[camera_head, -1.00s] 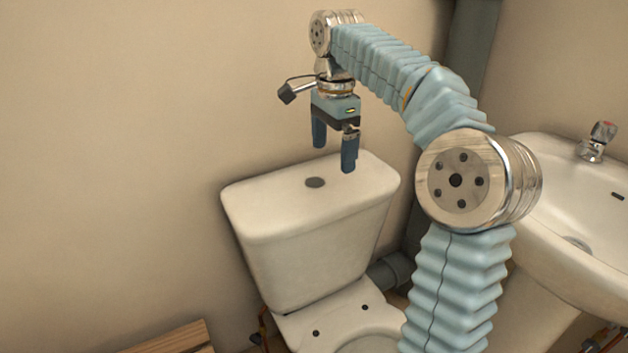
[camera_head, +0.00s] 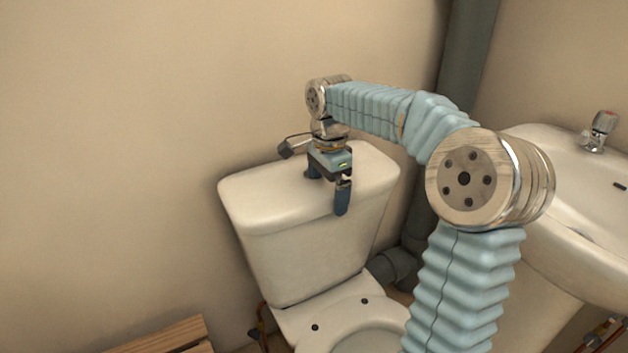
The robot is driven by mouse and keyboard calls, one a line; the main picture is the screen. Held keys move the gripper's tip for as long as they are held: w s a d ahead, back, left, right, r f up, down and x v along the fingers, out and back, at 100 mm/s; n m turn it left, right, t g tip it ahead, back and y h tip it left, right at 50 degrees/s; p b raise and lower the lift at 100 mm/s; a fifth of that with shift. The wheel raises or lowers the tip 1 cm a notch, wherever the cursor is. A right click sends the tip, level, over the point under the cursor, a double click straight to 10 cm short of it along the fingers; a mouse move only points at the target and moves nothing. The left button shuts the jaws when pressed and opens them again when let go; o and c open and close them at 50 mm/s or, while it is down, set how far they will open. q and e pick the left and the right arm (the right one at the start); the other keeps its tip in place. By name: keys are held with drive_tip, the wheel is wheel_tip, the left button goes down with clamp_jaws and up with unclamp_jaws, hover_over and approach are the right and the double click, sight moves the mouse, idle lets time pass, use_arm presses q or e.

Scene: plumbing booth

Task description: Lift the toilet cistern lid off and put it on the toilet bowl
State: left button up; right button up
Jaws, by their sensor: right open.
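The white cistern lid (camera_head: 270,191) sits on top of the white cistern (camera_head: 308,262) against the back wall. My right gripper (camera_head: 327,192) is open and low over the lid, its jaws pointing down. The near finger hangs in front of the lid's front edge; the far finger is mostly hidden behind the gripper body, over the lid's top. I cannot tell whether either finger touches the lid. The dark round button on the lid is now hidden. The toilet bowl (camera_head: 372,334) stands below and in front of the cistern, partly hidden by my right arm. My left gripper is not in view.
A white washbasin (camera_head: 570,215) with a tap (camera_head: 599,131) stands at the right. A grey pipe (camera_head: 464,70) runs up the corner behind. A wooden slatted thing (camera_head: 165,338) lies at the bottom left. The wall area left of the cistern is clear.

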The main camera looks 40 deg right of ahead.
drive_tip(key=c, duration=1.6)
drive_tip(key=shift+r, duration=0.15)
drive_tip(key=shift+c, duration=0.9)
